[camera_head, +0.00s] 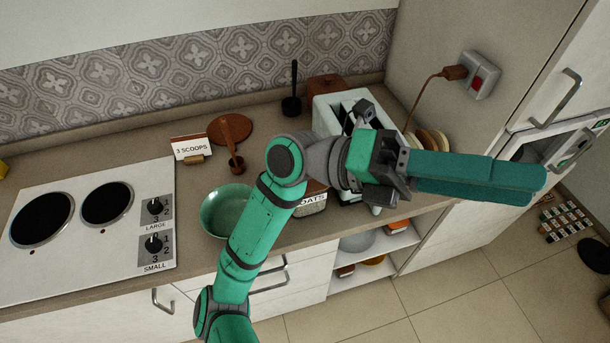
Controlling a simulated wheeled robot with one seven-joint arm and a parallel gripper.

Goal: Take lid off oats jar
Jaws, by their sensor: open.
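The oats jar (310,207) stands near the front edge of the counter, with its "OATS" label facing me. My arm crosses in front of it and hides much of it. A strip of brown shows at its top, but I cannot tell clearly how the lid sits. My gripper (541,187) is to the right of the jar, beyond the counter's front right corner, with its long teal fingers pointing right. It is open, its fingers look close together from this angle, and nothing shows between them.
A green bowl (226,211) sits left of the jar. A white toaster (325,118) stands behind my arm. A wall socket (482,75) and tall cabinet (440,50) are at right.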

